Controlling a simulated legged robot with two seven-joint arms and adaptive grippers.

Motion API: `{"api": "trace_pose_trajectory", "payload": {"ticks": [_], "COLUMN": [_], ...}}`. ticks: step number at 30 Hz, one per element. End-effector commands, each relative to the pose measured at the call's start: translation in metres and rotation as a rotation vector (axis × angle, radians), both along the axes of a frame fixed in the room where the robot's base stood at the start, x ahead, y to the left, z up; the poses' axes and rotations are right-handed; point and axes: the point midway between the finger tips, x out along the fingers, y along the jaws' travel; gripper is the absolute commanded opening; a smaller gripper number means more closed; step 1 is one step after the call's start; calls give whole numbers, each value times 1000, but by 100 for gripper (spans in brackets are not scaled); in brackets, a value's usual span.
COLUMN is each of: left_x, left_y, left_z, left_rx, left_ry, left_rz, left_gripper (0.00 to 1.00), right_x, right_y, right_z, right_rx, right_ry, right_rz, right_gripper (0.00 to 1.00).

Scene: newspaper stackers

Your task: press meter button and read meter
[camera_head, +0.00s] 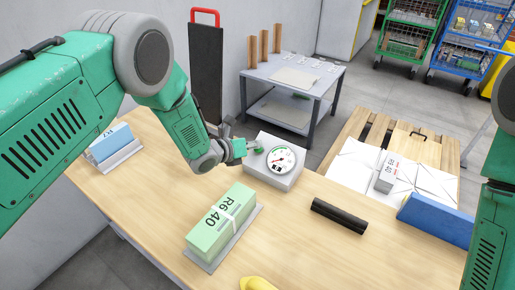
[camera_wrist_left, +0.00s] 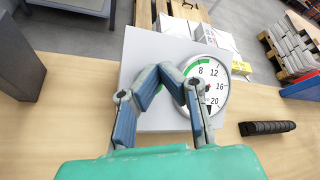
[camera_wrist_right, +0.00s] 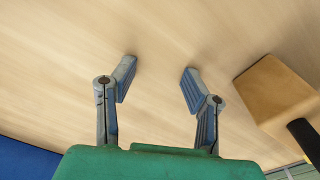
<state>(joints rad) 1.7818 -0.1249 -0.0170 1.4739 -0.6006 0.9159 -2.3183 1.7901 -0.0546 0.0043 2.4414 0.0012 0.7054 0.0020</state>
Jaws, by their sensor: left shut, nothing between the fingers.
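The meter is a white box (camera_head: 266,180) with a round white dial (camera_head: 281,160) on the table's back edge. In the left wrist view the dial (camera_wrist_left: 217,88) shows 8, 12, 16 and 20 and a green arc; my finger covers its left part, and I cannot make out the reading. My left gripper (camera_head: 257,148) is shut and empty, its tips over the box just left of the dial. A bit of green shows by the tips; whether they touch a button I cannot tell. My right gripper (camera_wrist_right: 158,70) is open and empty above the bare table in the right wrist view.
A green R6 40 bundle (camera_head: 221,220) lies on a grey stand in front of the meter. A black bar (camera_head: 339,216) and a blue block (camera_head: 436,219) lie to the right. A tall dark panel (camera_head: 206,75) stands behind my left arm. The table between is clear.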

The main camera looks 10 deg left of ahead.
Motion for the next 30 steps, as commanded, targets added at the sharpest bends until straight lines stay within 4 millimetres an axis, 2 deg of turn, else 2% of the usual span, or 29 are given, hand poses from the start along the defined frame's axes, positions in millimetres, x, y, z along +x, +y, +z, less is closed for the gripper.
{"api": "trace_pose_trajectory", "payload": {"ticks": [30], "left_x": [5], "left_y": [-3], "left_z": [-10], "left_rx": [0], "left_ry": [1], "left_rz": [-1], "left_gripper": [0], "right_x": [0], "right_y": [1], "right_z": [-14], "right_rx": [3], "right_ry": [2], "right_rz": [1], "right_gripper": [40]}}
